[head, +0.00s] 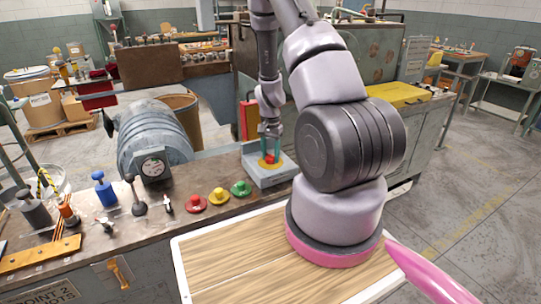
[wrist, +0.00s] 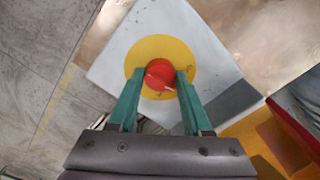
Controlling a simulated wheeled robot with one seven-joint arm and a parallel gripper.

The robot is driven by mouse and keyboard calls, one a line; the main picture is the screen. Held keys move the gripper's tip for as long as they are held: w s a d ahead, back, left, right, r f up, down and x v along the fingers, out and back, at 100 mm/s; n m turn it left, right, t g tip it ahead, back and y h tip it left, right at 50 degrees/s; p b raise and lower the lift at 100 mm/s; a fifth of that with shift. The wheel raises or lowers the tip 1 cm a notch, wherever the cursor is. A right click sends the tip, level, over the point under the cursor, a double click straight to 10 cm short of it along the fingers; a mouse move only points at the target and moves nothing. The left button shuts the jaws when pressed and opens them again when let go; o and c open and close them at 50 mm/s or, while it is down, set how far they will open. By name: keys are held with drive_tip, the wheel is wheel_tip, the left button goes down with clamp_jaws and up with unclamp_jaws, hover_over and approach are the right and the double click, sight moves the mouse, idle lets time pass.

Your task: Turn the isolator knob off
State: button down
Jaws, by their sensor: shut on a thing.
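The isolator knob (wrist: 160,75) is red, with a pale mark on its top, and sits on a yellow disc on a light grey box (wrist: 206,36). In the head view the knob (head: 269,159) is on the same grey box (head: 272,178) at the bench's right end. My gripper (wrist: 158,78) points down over the box, its two green fingers on either side of the knob and shut on it. In the head view my gripper (head: 270,145) hides part of the disc and knob.
Red (head: 196,204), yellow (head: 219,196) and green (head: 241,188) buttons stand on the bench left of the box. A lever with a black ball (head: 129,179) and a blue-topped part (head: 104,188) are farther left.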

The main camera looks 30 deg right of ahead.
drive_tip(key=n, duration=0.5)
drive_tip(key=shift+n, duration=0.4)
idle(0.4)
drive_tip(key=shift+c, duration=1.7)
unclamp_jaws()
wheel_tip(320, 180, up, 11)
